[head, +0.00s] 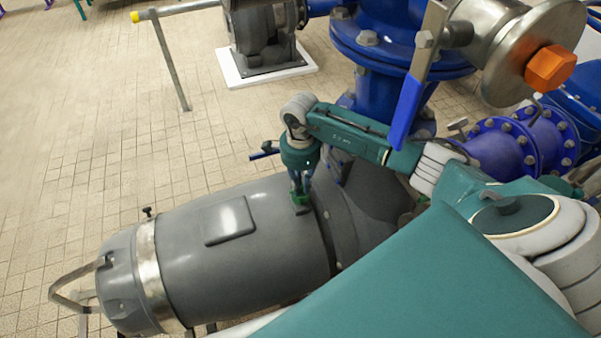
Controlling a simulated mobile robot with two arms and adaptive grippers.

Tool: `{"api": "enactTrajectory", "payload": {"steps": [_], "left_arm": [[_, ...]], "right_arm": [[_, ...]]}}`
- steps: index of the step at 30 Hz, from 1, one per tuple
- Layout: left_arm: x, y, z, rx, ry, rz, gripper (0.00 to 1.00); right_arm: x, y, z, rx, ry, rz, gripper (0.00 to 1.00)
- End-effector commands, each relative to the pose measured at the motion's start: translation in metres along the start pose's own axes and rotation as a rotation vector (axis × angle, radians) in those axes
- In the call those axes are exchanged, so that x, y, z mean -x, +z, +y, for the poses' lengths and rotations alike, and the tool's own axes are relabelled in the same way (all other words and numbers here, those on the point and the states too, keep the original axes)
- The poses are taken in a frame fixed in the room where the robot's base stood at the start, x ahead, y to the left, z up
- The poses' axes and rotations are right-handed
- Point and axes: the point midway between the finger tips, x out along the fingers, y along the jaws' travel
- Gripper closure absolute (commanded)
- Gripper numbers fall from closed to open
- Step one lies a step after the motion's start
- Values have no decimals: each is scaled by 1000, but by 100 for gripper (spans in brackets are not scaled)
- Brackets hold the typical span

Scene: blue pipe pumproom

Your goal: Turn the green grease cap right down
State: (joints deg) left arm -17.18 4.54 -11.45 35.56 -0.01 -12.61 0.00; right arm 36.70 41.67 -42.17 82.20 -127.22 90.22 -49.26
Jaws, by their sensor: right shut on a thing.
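The green grease cap (300,199) sits on top of the large grey motor housing (260,235), near its right end. My right gripper (300,190) points straight down from above and is shut on the cap, so its fingers hide part of it. How far down the cap sits is too small to tell. My left gripper is not in the head view.
Blue flanged pipes (385,85) rise close behind my right arm. A lever with a blue handle (406,110) and an orange cap (550,68) hang close at upper right. A metal rail (172,65) stands behind. The tiled floor at left is clear.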

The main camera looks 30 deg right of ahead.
Motion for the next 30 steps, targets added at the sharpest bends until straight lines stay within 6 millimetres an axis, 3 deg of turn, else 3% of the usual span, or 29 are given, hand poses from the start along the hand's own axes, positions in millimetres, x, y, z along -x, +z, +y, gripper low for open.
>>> {"api": "enactTrajectory", "payload": {"steps": [30], "left_arm": [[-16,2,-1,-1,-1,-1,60]], "right_arm": [[1,4,-2,-888,-1,-2,100]]}}
